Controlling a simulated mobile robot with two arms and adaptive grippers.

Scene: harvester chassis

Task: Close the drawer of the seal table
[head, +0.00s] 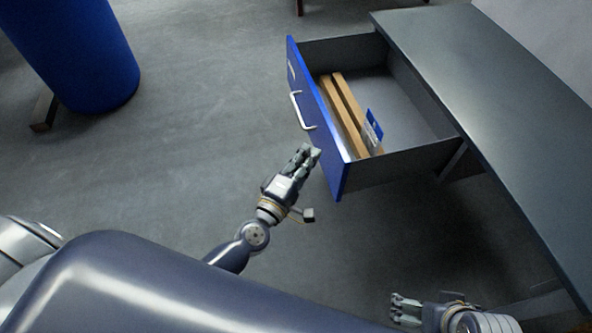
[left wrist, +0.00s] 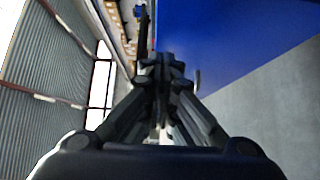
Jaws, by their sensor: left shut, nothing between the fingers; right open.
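The drawer (head: 420,150) of the seal table (head: 480,90) stands pulled out, with its blue front (head: 318,125) facing left in the head view. A pale bar handle (head: 301,112) is on that front. Wooden strips (head: 347,112) and a small blue-and-white item (head: 373,130) lie inside. My left gripper (head: 312,152) is shut and empty, close to the blue front below the handle; I cannot tell whether it touches. In the left wrist view its fingers (left wrist: 165,62) are together beside the blue front (left wrist: 230,40). My right gripper (head: 393,308) is open and empty, low in the head view, away from the drawer.
A blue cylindrical container (head: 75,50) stands at the upper left. The grey floor (head: 190,130) between it and the drawer is clear. The table's dark top extends along the right side, with its near edge above my right arm.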

